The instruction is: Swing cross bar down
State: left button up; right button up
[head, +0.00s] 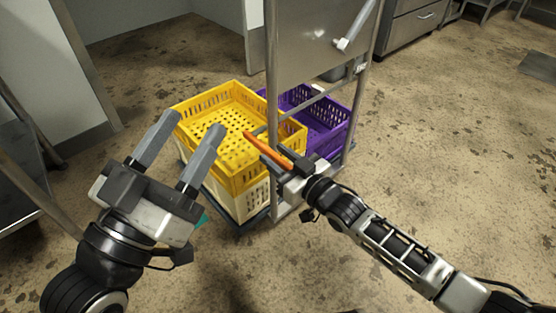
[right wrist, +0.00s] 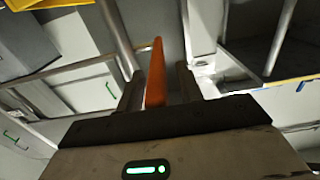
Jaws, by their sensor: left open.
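A thin metal cross bar (head: 325,92) runs across the upright frame below a steel panel, in the head view. An orange bar (head: 268,150) points up and left from my right gripper (head: 283,160). In the right wrist view the orange bar (right wrist: 155,75) stands between the two dark fingers of that gripper (right wrist: 160,75), with gaps visible beside it. I cannot tell whether the orange bar joins the cross bar. My left gripper (head: 192,122) is open and empty, in front of the yellow crate.
A yellow crate (head: 240,178) sits on a cream crate (head: 252,203) at the frame's left. A purple crate (head: 338,133) stands behind the right upright. A metal lever (head: 357,25) sticks out from the panel (head: 315,50). The floor to the right is clear.

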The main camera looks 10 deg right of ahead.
grip_shut()
jog(key=shift+r, duration=0.1)
